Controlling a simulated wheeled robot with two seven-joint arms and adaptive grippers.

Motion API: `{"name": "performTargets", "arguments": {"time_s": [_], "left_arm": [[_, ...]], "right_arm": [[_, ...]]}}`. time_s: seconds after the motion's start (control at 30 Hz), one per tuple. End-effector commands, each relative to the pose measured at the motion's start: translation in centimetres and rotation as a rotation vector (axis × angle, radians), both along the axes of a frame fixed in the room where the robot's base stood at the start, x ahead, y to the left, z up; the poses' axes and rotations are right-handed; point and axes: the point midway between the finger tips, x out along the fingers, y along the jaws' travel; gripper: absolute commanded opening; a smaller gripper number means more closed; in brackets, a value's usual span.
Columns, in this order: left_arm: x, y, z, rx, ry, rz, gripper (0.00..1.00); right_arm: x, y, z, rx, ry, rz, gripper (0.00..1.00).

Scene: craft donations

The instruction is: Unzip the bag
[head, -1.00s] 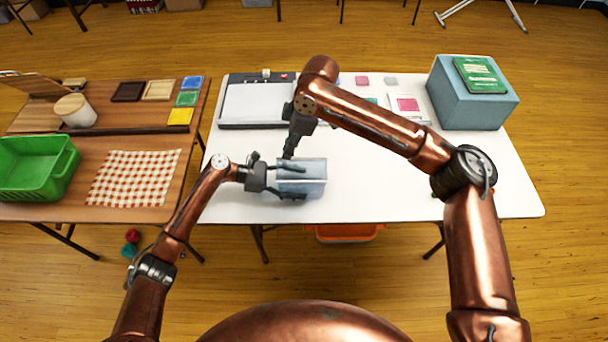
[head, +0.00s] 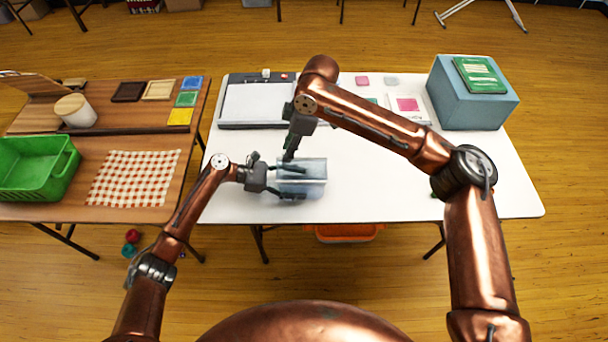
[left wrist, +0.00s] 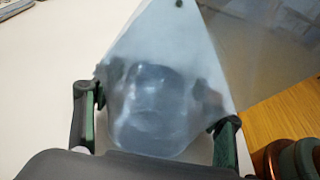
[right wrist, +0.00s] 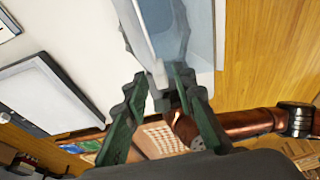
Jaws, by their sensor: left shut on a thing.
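The bag (head: 316,188) is a translucent, pale blue pouch on the white table. My left gripper (head: 278,180) reaches it from the left and is shut on it, one finger along each side. In the left wrist view the hazy bag (left wrist: 160,110) fills the space between the fingers (left wrist: 160,108), with a rounded grey-blue shape in it. My right gripper (head: 289,156) points down at the bag's far left corner. In the right wrist view its fingertips (right wrist: 162,84) are fairly close together, with a small grey piece between them at the bag's end (right wrist: 200,35). Whether they grip it is unclear.
A paper trimmer (head: 250,104) lies behind the bag. A blue box (head: 470,102) with a green book (head: 480,75) stands at the back right. A wooden table (head: 130,140) at left holds a green basket (head: 30,170).

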Motion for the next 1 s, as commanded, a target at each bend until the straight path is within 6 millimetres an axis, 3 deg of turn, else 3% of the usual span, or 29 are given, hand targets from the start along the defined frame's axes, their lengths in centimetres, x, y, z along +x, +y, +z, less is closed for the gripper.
{"name": "performTargets", "arguments": {"time_s": [0.8,1.0], "left_arm": [[0.0,0.0,-0.1,0.001,0.001,0.001,0.51],[0.0,0.0,-0.1,0.001,0.000,0.001,0.51]], "right_arm": [[0.0,0.1,6.1,0.002,-0.001,0.000,0.25],[0.0,0.0,6.9,0.000,0.000,0.000,0.25]]}}
